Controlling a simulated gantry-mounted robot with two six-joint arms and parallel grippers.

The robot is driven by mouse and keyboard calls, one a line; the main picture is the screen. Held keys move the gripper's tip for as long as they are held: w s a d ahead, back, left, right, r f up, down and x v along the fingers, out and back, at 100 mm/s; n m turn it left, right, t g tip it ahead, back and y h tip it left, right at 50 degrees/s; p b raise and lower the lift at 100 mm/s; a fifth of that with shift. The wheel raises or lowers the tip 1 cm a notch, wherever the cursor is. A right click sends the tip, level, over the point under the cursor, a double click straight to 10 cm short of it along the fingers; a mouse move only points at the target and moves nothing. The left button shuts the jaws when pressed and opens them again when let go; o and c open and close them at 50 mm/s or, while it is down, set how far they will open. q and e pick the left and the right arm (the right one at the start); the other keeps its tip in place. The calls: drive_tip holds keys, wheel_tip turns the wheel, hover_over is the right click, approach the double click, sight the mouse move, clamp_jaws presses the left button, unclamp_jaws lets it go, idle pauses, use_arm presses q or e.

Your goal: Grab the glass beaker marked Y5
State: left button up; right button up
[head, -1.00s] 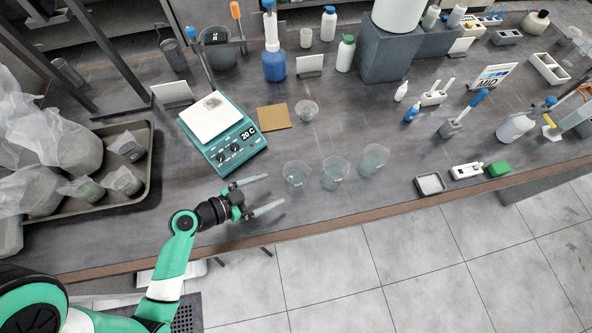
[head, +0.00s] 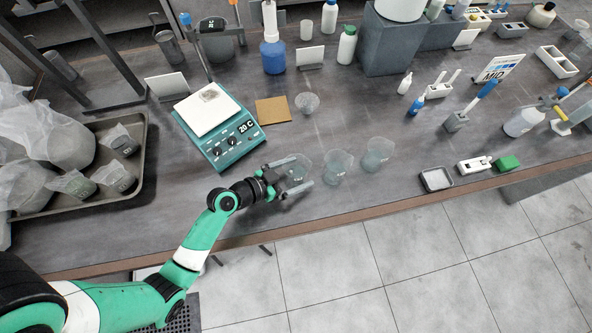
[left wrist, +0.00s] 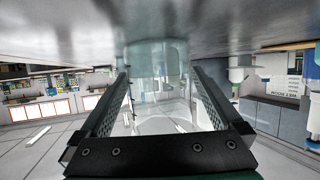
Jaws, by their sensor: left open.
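Three clear glass beakers stand in a row near the front edge of the bench in the head view: a left beaker (head: 297,167), a middle beaker (head: 337,164) and a right beaker (head: 377,152). Their markings are too small to read. My left gripper (head: 297,174) is open, with its two fingers on either side of the left beaker. In the left wrist view, the left beaker (left wrist: 157,80) shows between the open fingers (left wrist: 160,100). I cannot tell whether the fingers touch the glass. My right gripper is not in view.
A teal hot plate (head: 220,130) stands behind and left of the beakers. A brown square pad (head: 273,110) and a small glass dish (head: 307,103) lie behind them. A grey tray (head: 143,165) with covered vessels is at left. A small square dish (head: 436,179) is at right.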

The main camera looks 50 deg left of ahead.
use_arm(q)
drive_tip(key=shift+c, duration=0.2)
drive_tip(key=c, duration=1.4)
drive_tip(key=shift+r+p, duration=0.4)
drive_tip(key=shift+r, duration=0.55)
drive_tip(key=s+d+r+p, duration=0.2)
drive_tip(key=d+r, duration=0.1)
drive_tip(key=d, duration=0.1)
drive_tip(key=s+d+r+p, duration=0.2)
drive_tip(key=s+d+r, duration=0.1)
drive_tip(key=d+r, duration=0.1)
drive_tip(key=s+d+r+p, duration=0.2)
drive_tip(key=d+r, duration=0.1)
drive_tip(key=r, duration=0.1)
drive_tip(key=shift+s+d+r, duration=0.1)
drive_tip(key=shift+s+d, duration=0.2)
drive_tip(key=shift+d, duration=0.1)
